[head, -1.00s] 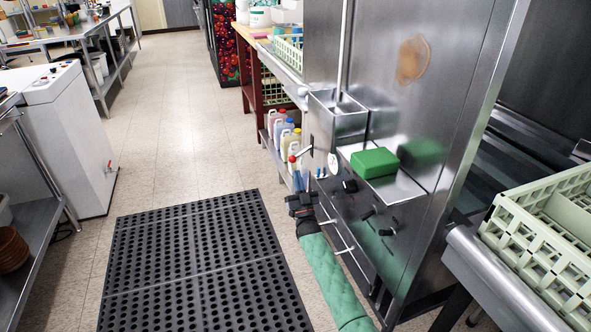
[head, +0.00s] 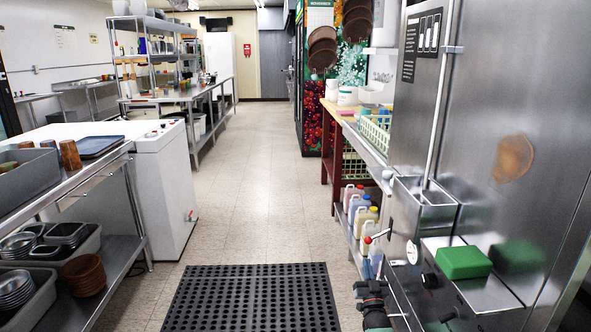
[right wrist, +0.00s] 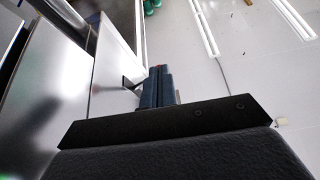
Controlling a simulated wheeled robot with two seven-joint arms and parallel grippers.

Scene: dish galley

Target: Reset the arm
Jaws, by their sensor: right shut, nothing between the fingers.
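My right gripper (head: 371,270) is at the lower right of the head view, beside the front of the steel dish machine (head: 455,130). My green-sleeved right forearm shows just below it at the bottom edge. In the right wrist view, the two dark blue fingers (right wrist: 158,88) lie together with nothing between them, pointing up toward the ceiling side of the picture. My left gripper and left arm are in neither view.
A green block (head: 463,262) sits on the machine's small shelf, close right of my right arm. Several jugs (head: 362,215) stand on a low shelf beyond the gripper. The black floor mat (head: 255,300) and tiled aisle (head: 268,185) are clear. A steel table (head: 100,170) stands left.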

